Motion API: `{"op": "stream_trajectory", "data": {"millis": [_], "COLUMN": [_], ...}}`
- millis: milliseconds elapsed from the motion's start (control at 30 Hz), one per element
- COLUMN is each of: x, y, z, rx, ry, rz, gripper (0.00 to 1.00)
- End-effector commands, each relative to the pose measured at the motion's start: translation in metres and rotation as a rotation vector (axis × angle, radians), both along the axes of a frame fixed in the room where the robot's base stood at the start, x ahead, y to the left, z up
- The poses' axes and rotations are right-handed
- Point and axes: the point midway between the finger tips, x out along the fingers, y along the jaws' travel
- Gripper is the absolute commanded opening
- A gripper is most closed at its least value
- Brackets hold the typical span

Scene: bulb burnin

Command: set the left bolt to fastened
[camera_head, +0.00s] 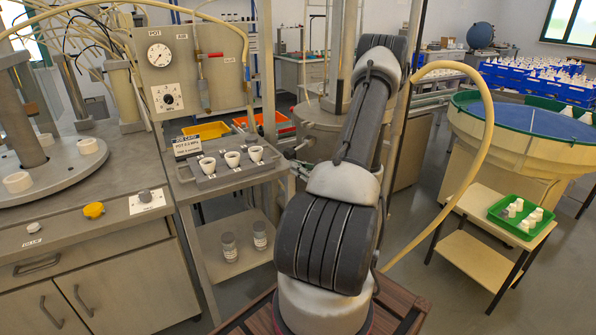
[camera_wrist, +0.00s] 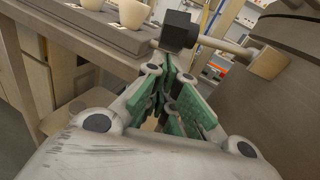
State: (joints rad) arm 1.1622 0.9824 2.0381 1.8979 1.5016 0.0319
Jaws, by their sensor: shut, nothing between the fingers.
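In the wrist view a dark square block (camera_wrist: 179,31) sits at the end of a pale rod (camera_wrist: 226,46), whose other end meets a tan block (camera_wrist: 270,63) beside a large round metal vessel (camera_wrist: 292,42). This looks like the left bolt, but I cannot tell for sure or read its setting. My gripper (camera_wrist: 170,100), with green finger pads, is shut and empty just below the dark block. I cannot tell whether it touches it. In the head view the vessel (camera_head: 328,120) stands behind my arm, which hides part of it.
A trolley (camera_head: 180,192) with several white cups (camera_head: 232,158) in a grey rack stands left of my arm; its edge is near my gripper in the wrist view. A bench (camera_head: 95,215) is at left. A green tray (camera_head: 520,216) sits on a small table at right. Open floor lies between.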

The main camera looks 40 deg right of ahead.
Motion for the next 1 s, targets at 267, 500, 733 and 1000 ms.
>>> {"op": "stream_trajectory", "data": {"millis": [267,500,733,1000], "x": [-0.001,-0.001,-0.001,-0.001], "y": [0.011,0.015,0.014,0.006], "z": [0.025,0.05,0.074,0.101], "rx": [0.228,0.456,0.673,0.928], "ry": [0.017,0.034,0.052,0.071], "rz": [0.0,0.001,0.001,0.0], "gripper": [0.0,0.0,0.0,0.0]}}
